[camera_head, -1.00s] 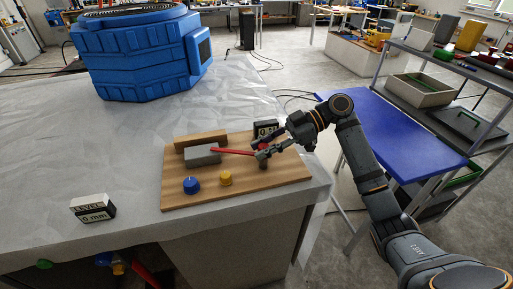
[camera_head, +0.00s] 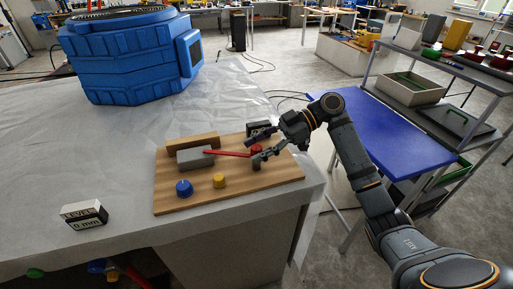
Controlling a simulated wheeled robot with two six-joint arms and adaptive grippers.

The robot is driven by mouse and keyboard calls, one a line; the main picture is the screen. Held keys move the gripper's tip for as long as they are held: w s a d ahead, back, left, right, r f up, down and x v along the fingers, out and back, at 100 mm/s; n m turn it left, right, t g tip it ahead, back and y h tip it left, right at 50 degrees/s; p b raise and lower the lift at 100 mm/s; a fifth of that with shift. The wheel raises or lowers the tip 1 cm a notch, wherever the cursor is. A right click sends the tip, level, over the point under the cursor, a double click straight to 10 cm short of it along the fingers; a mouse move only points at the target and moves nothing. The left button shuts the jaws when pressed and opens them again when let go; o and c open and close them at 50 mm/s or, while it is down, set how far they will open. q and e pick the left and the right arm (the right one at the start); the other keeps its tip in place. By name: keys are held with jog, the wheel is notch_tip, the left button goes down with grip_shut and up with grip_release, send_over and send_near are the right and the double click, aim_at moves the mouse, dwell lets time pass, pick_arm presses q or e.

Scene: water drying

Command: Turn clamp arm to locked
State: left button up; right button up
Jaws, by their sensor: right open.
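The red clamp arm (camera_head: 227,153) reaches right from a grey block (camera_head: 196,158) on a wooden board (camera_head: 200,199). A red knob (camera_head: 257,149) is at its right end. My right gripper (camera_head: 256,147) is open, with its fingers pointing left around or just beside the red knob; contact cannot be told. A blue knob (camera_head: 183,188) and a yellow knob (camera_head: 219,181) stand on the front of the board. A small dark display (camera_head: 259,130) behind is partly covered by the gripper. My left gripper is not in view.
A block marked LEVEL 0 mm (camera_head: 85,214) sits on the sheeted table (camera_head: 110,150) at left. A large blue ribbed housing (camera_head: 130,58) stands at the back. A blue table (camera_head: 385,130) and shelving stand on the right, beneath and beyond my arm.

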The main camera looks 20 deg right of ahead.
jog(key=v, duration=1.1)
jog(key=shift+d+r, duration=0.2)
jog(key=shift+d, duration=0.15)
